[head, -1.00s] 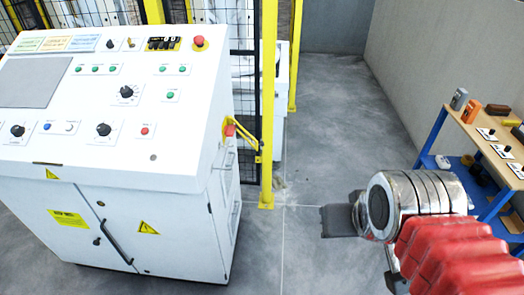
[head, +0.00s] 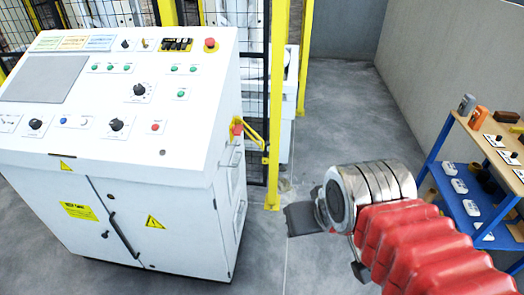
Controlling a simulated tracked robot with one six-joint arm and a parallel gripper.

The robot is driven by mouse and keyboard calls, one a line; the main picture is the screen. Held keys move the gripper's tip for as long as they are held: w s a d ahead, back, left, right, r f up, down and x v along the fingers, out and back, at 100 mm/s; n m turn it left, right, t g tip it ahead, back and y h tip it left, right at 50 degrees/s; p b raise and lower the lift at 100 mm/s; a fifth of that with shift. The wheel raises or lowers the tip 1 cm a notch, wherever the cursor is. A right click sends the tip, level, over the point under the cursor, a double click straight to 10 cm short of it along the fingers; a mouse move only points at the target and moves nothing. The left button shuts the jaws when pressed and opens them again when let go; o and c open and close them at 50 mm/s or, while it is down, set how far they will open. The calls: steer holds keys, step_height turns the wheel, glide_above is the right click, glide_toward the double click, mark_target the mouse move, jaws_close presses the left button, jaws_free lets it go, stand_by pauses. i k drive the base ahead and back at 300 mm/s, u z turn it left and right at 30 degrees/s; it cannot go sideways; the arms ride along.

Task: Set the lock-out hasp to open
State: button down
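A yellow bracket-like part (head: 252,134) with a red piece (head: 237,129) is on the right side of the white control cabinet, beside the yellow fence post. It looks like the lock-out hasp, but it is too small to tell whether it is open or closed. My gripper (head: 302,219) is at the end of my red-sleeved arm, to the right of the cabinet and lower in the picture than the hasp, apart from it. One dark finger part shows at its left. The rest of the gripper is hidden by the wrist, so its opening cannot be seen.
The white control cabinet (head: 150,185) with knobs and buttons fills the left. A yellow post (head: 276,110) and black mesh fence stand behind it. A blue-framed shelf bench (head: 440,140) with small items stands at the right. Grey floor (head: 345,110) between is clear.

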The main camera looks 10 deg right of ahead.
mark_target(267, 143)
steer(key=z, duration=0.05)
steer(key=i, duration=1)
steer(key=u, duration=0.05)
